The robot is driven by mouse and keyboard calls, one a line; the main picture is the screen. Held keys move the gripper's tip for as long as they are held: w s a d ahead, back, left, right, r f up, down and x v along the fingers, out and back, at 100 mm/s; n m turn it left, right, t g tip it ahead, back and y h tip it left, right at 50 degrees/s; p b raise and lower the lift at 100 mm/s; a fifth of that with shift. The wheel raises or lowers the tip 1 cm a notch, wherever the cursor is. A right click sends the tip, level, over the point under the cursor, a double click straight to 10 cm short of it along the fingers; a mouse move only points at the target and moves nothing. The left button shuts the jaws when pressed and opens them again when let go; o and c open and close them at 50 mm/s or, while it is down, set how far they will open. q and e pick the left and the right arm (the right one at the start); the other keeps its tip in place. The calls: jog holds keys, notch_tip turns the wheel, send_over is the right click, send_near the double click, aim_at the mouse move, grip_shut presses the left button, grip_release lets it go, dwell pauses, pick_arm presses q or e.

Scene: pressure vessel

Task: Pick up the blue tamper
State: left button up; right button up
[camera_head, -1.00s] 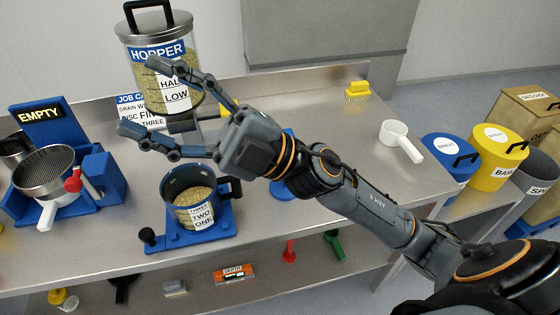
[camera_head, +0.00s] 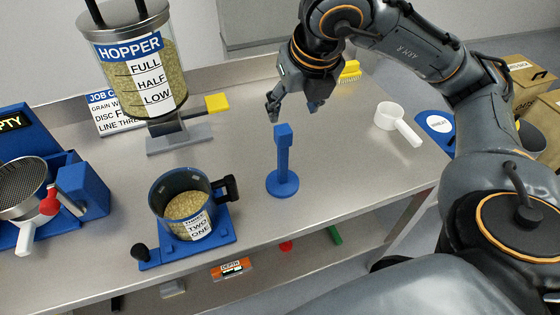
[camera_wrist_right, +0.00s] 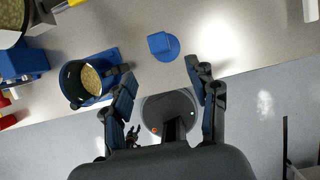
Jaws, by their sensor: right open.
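The blue tamper (camera_head: 283,165) stands upright on the steel table, with a round base and a square-topped handle. It also shows from above in the right wrist view (camera_wrist_right: 163,45), ahead of the fingers. My right gripper (camera_head: 294,112) is open and empty, pointing down above and behind the tamper in the head view. Its two fingers (camera_wrist_right: 163,92) are spread wide in the right wrist view, and the tamper is apart from them.
A grain-filled container (camera_head: 188,205) on a blue base stands left of the tamper. The hopper (camera_head: 140,70) stands behind it. A white scoop (camera_head: 396,122) and yellow brush (camera_head: 350,71) lie to the right. The table around the tamper is clear.

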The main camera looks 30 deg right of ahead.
aim_at(285, 131)
jog(key=x, duration=0.8)
jog(key=shift+p, duration=0.3)
jog(key=shift+w+f+p, duration=0.15)
jog(key=shift+f+p, duration=0.25)
jog(key=p+x, duration=0.1)
jog(key=x, duration=0.2)
jog(key=shift+w+d+f, duration=0.1)
jog(key=shift+w+f, duration=0.05)
jog(key=shift+f, duration=0.1)
jog(key=shift+w+f, duration=0.15)
jog(key=shift+f, duration=0.25)
grip_shut()
jog(key=shift+r, duration=0.1)
